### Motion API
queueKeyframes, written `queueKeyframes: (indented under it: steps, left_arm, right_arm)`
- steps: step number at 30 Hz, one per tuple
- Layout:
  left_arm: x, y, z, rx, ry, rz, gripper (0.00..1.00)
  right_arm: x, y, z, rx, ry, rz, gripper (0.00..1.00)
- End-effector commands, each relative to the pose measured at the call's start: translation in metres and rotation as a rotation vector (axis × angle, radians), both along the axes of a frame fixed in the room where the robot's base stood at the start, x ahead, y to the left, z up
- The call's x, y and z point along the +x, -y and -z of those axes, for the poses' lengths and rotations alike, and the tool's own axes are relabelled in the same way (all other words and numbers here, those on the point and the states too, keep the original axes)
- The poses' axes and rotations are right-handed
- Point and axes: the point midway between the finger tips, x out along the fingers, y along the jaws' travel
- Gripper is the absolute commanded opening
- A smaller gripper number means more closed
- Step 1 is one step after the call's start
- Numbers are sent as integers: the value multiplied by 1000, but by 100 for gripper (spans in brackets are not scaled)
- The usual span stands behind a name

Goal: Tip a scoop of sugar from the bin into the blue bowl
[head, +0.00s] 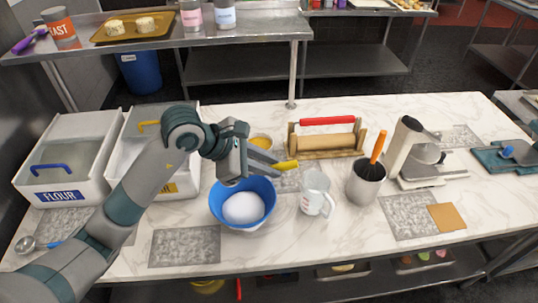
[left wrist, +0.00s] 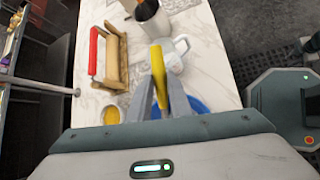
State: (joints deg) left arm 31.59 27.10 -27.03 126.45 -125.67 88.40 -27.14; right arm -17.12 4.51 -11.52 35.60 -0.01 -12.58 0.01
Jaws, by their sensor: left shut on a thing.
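My left gripper (head: 277,164) is shut on the yellow handle (head: 286,165) of a scoop, above and behind the blue bowl's rim. The handle also shows between the fingers in the left wrist view (left wrist: 159,78); I cannot make out the scoop's cup in either view. The blue bowl (head: 226,215) stands on the counter below the gripper with a smooth white mound (head: 243,208) in it. Part of the bowl shows behind the fingers in the left wrist view (left wrist: 198,106). The yellow-handled bin (head: 190,183) stands to the left, partly hidden by my arm. My right gripper is not in view.
A flour bin (head: 88,186) stands at the far left. A measuring jug (head: 316,195) is close right of the bowl, then a utensil pot (head: 366,186) and a mixer (head: 405,150). A rolling-pin stand (head: 327,142) and small yellow bowl (head: 261,142) are behind.

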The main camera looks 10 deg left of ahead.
Motion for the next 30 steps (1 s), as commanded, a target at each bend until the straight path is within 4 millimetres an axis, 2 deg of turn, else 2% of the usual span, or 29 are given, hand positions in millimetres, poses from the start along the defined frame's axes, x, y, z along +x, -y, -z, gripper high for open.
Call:
queueKeyframes:
  steps: [1,10,16,30]
  left_arm:
    - [1,0,-9,17,-25,0,0]
    - [1,0,-16,124,-177,0,0]
    - [0,0,-13,174,-254,1,0]
    - [-1,2,-9,177,-260,6,0]
  right_arm:
    - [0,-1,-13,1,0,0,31]
    - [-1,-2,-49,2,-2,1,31]
    - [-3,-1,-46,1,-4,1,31]
    - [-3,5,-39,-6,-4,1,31]
